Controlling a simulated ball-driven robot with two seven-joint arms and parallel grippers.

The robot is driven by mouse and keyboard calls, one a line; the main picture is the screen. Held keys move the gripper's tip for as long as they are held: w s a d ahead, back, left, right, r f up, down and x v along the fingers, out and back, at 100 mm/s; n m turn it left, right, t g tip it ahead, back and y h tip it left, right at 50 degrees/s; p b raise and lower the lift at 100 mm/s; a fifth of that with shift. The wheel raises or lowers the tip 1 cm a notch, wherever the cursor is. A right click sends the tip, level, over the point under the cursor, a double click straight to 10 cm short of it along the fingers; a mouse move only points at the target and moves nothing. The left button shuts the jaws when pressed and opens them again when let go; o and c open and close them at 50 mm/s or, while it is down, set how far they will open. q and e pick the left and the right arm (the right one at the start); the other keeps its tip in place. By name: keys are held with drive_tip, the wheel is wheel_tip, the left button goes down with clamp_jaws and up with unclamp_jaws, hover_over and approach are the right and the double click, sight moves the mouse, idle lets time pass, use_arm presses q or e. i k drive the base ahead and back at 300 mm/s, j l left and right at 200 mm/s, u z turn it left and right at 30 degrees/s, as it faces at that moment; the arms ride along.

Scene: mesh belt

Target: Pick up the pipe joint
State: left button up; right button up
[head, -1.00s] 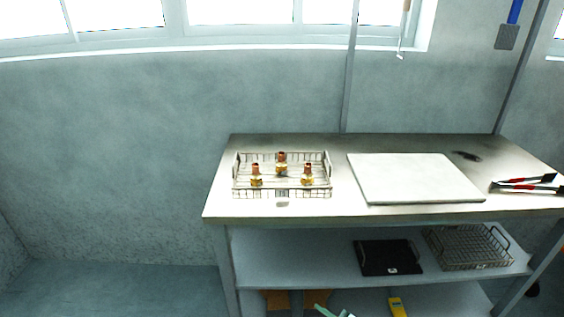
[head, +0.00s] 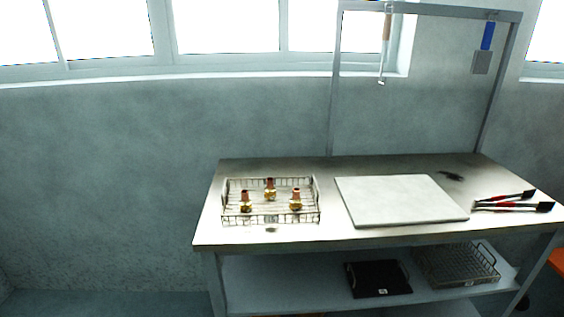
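Three similar pipe joints with copper-red tops and brass-yellow lower parts stand upright in a wire basket (head: 315,214) on the left part of the metal table. One pipe joint (head: 246,202) is at the left, one pipe joint (head: 270,190) is in the middle and farther back, and one pipe joint (head: 296,200) is at the right. They stand apart from each other. Neither of my grippers shows in the head view.
A white board (head: 400,200) lies right of the basket on the table (head: 330,240). Red-handled brushes (head: 512,202) lie at the right end. A black tray (head: 378,279) and an empty wire basket (head: 458,266) sit on the shelf below. Tools hang from the rear frame.

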sight(295, 204)
drive_tip(key=i+j+z, duration=0.25)
drive_tip(key=i, duration=0.15)
drive_tip(key=i+j+z, duration=0.25)
drive_tip(key=i, duration=0.15)
drive_tip(key=l, duration=0.1)
